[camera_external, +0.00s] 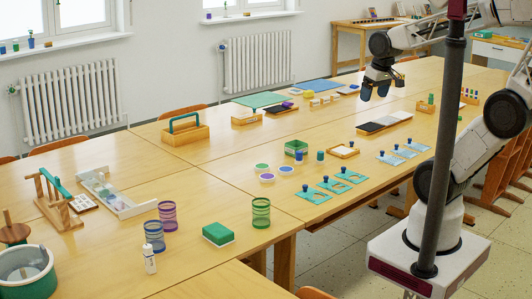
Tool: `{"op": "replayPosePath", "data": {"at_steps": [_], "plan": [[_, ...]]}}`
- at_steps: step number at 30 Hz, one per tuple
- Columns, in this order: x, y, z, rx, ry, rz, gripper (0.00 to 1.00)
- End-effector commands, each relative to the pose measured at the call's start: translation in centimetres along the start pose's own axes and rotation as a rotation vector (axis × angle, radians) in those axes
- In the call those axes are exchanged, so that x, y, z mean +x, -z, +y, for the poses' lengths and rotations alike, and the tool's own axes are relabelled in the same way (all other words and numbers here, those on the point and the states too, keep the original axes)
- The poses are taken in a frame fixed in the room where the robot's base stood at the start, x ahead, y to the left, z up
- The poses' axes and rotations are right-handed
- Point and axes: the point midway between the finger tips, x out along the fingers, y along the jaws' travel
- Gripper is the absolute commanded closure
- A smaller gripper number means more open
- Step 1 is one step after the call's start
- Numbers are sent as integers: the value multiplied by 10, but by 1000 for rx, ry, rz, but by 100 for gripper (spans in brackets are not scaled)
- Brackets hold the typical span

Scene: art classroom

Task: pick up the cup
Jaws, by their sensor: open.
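Three see-through striped vessels that look like cups stand upright on the table. One is purple (168,215), one is blue (154,237) beside it, and one is green (261,213) farther right. I cannot tell which is the task's cup. My gripper (374,96) hangs over the table at the upper right, pointing down. It is open, with nothing visible between its fingers, and well away from all three vessels.
A green and white box (218,234) lies between the vessels, and a white bottle (149,260) stands in front of the blue one. Blue-green knobbed plates (313,196) lie right of the green vessel. A wooden caddy (185,134) stands farther back. The table (215,185) behind the vessels is largely clear.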

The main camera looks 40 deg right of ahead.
Motion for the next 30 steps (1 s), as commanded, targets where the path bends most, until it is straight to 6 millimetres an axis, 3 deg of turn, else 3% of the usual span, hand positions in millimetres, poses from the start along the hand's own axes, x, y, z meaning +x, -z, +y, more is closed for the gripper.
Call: {"op": "replayPosePath", "data": {"at_steps": [8, 30], "plan": [[31, 7, -37, 95, 142, -107, 10], [156, 30, -217, 734, 641, -675, 10]]}}
